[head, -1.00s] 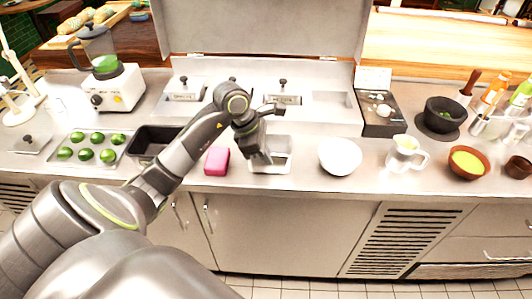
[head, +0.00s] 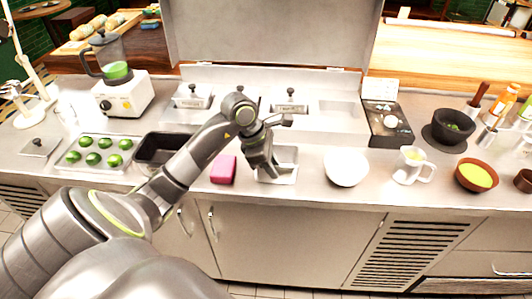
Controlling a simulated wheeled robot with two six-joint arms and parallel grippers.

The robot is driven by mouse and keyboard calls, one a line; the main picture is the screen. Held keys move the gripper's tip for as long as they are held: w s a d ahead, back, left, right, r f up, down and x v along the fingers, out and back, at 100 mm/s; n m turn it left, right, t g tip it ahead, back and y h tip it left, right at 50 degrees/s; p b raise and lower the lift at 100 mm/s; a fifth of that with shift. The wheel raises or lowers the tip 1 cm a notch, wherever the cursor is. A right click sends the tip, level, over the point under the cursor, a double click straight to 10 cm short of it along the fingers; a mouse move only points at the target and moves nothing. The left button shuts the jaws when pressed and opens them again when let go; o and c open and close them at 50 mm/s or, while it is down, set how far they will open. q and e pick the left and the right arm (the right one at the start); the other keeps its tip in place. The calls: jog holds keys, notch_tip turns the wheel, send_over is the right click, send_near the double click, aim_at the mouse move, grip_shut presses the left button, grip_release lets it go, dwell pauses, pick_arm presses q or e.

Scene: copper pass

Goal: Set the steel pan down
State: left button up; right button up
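The steel pan (head: 287,179) is a small, square, shiny pan near the front edge of the counter, left of the white bowl. It looks level, with its base at or very near the countertop. My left gripper (head: 270,171) points down at the pan's left side, its fingers overlapping the left wall. The wrist and fingers hide that part of the rim, so I cannot tell whether the fingers are closed on it. My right gripper is out of view.
A pink block (head: 223,169) lies just left of the pan, and a white bowl (head: 346,167) stands to its right. Further left are a dark empty pan (head: 160,147) and a tray of limes (head: 72,168). A white jug (head: 410,166) stands right of the bowl.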

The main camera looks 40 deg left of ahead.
pick_arm(q)
jog(key=shift+a+r, duration=0.15)
jog(key=shift+r, duration=0.2)
jog(key=b+v, duration=0.3)
jog(key=v, duration=0.8)
jog(key=shift+r, duration=0.25)
jog(key=shift+s+f, duration=0.1)
jog(key=shift+s, duration=0.15)
